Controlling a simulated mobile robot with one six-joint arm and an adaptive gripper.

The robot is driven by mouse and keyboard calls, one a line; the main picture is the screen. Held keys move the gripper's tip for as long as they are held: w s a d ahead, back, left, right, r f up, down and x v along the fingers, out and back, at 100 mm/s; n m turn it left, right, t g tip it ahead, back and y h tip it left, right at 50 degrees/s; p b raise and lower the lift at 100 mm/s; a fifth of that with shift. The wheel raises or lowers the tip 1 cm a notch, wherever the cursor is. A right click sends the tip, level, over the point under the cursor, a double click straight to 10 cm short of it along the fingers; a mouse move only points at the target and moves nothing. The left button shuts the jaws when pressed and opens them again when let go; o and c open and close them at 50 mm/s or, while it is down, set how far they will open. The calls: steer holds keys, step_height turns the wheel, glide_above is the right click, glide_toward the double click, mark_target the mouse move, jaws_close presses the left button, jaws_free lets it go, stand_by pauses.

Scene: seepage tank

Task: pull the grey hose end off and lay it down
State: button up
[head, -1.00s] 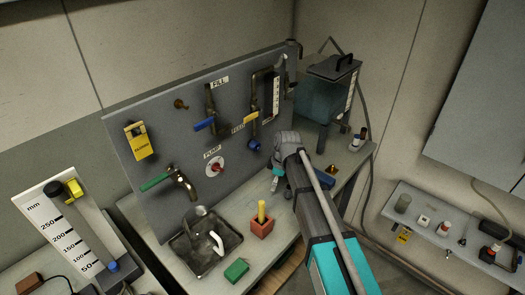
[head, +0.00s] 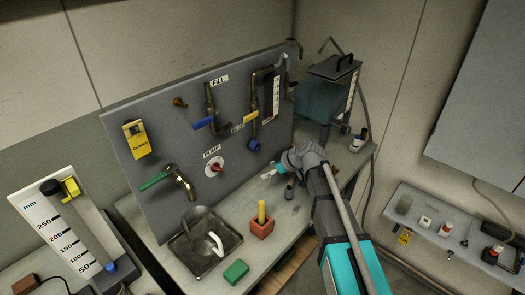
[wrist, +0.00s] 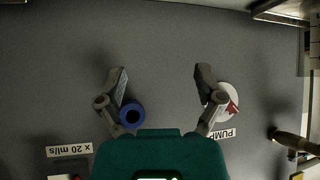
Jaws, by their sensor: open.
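My gripper (head: 279,182) is open and empty in front of the grey panel (head: 150,118), low and right of the blue round fitting (head: 254,145). In the wrist view my gripper (wrist: 161,78) has its two fingers spread wide. The blue fitting (wrist: 132,115) shows there as a ring with a dark centre, close beside the left finger. A grey hose (head: 368,105) hangs along the wall behind the tank (head: 322,100). I cannot make out a grey hose end for sure in either view.
A red knob on a white disc (head: 216,166) sits on the panel under the PUMP label. A brass tap with a green handle (head: 155,180) is left of it. The sink (head: 195,262), a red block (head: 262,228) and a green block (head: 236,270) are on the bench.

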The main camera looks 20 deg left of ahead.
mark_target(257, 149)
steer(key=shift+w+a+r+m+t+y+b, duration=0.25)
steer(key=shift+w+a+r+m+t+y, duration=0.4)
steer(key=shift+r, duration=0.2)
steer(key=shift+w+a+r+m+t+y+b, duration=0.2)
steer(key=shift+w+a+r+m+t+y, duration=0.2)
steer(key=shift+w+a+r+t+y, duration=0.3)
steer(key=shift+w+a+r+m+t+y+b, duration=0.25)
steer(key=shift+w+a+r+m+t+y, duration=0.25)
steer(key=shift+w+r+t, duration=0.35)
steer(key=shift+s+a+r, duration=0.1)
